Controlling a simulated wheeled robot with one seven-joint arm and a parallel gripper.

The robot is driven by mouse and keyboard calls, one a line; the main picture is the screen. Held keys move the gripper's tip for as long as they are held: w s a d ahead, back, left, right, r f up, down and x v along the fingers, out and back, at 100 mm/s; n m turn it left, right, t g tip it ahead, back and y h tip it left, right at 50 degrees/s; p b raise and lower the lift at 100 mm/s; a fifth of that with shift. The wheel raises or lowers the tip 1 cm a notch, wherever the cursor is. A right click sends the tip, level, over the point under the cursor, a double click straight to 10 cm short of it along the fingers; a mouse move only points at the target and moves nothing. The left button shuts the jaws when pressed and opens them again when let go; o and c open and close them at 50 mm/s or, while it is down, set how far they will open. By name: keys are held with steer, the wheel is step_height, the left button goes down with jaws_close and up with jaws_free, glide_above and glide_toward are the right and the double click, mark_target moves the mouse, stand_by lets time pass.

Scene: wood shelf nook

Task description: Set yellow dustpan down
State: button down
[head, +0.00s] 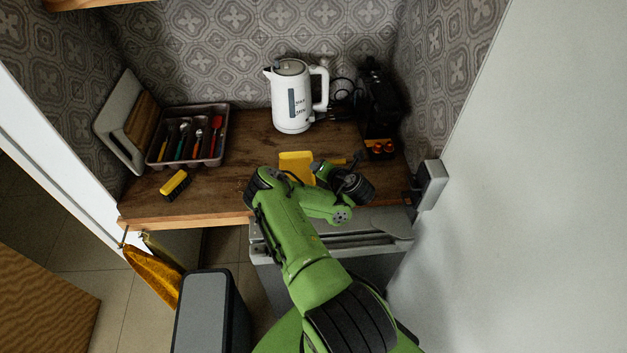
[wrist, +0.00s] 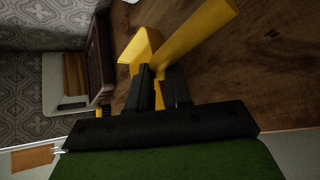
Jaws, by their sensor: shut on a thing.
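The yellow dustpan (head: 297,165) is over the wooden worktop, in front of the white kettle and partly hidden by my green arm. In the wrist view, its yellow body (wrist: 142,47) and a long yellow bar (wrist: 197,38) lie just past my black fingers. My gripper (wrist: 158,90) is shut on the dustpan. I cannot tell whether the dustpan touches the wood or hangs a little above it.
The wooden worktop (head: 225,195) has bare wood at the left front. A yellow and black brush (head: 174,185) lies there. Behind are a cutlery tray (head: 225,125), leaning boards (head: 122,120), a white kettle (head: 291,97) and a dark coffee machine (head: 378,100). A wall closes the right.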

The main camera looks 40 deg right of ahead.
step_height(320, 180, down, 4)
steer(key=shift+f, duration=0.1)
steer(key=c, duration=1.3)
jaws_free()
